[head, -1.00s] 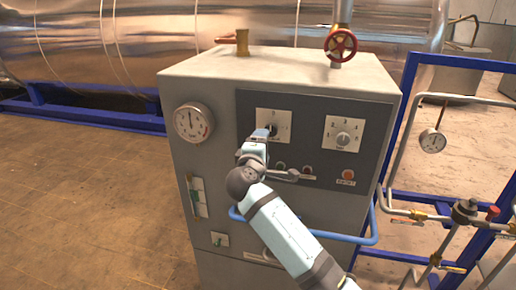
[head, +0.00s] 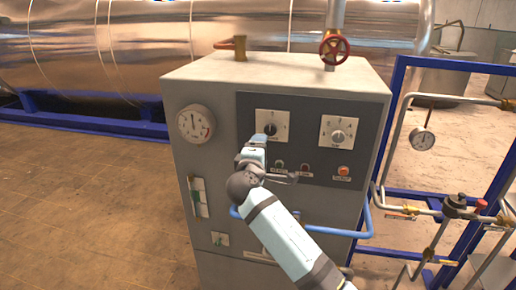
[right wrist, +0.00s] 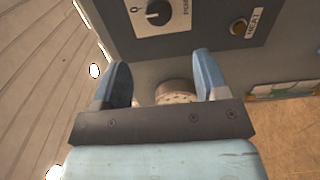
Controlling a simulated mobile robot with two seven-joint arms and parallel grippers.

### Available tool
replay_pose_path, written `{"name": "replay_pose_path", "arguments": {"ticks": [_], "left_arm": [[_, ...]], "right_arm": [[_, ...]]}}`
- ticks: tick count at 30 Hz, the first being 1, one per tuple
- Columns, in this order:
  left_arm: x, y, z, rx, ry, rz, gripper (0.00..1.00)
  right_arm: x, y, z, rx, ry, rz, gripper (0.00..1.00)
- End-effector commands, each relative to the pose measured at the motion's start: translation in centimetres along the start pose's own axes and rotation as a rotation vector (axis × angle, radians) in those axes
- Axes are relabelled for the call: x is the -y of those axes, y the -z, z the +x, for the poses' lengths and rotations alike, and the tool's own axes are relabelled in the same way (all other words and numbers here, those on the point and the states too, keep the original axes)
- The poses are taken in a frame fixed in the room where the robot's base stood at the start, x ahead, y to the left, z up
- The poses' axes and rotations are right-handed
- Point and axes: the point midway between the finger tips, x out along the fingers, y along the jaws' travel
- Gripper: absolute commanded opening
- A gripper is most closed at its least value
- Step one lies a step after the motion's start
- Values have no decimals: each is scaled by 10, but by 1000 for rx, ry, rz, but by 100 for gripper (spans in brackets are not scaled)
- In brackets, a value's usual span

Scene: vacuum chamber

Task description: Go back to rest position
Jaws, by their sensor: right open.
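My right gripper (head: 261,140) is in front of the grey control cabinet (head: 330,240), just below the left knob (head: 270,129) on the dark panel. In the right wrist view its two blue fingers (right wrist: 160,68) are spread apart with nothing held. The round gauge (right wrist: 176,92) shows between them, behind the fingers. A knob (right wrist: 158,12) and a button marked HEAT (right wrist: 238,28) are above the fingertips in that view. My left gripper is not in view.
The cabinet has a right knob (head: 338,136), a blue front rail (head: 335,233) and a red valve wheel (head: 334,48) on top. A blue pipe frame (head: 388,150) stands at right. A large metal vessel (head: 160,50) lies behind. The tiled floor (head: 90,210) at left is clear.

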Motion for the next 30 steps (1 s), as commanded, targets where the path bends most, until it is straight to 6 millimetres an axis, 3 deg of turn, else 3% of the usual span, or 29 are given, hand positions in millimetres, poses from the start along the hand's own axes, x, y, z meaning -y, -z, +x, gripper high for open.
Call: {"name": "replay_pose_path", "arguments": {"ticks": [4, 8, 12, 18, 24, 30], "left_arm": [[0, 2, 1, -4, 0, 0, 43], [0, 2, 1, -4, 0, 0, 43], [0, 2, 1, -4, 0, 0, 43], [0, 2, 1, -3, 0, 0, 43], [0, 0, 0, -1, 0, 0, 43], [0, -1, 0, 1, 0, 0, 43]], "right_arm": [[38, -8, -7, -29, 66, 45, 67], [114, -29, -31, -90, 208, 172, 67], [204, -62, -77, -140, 387, 372, 67], [300, -117, -161, -148, 600, 681, 67], [360, -182, -254, -88, 753, 996, 67], [382, -237, -329, -4, 829, 1249, 67]]}}
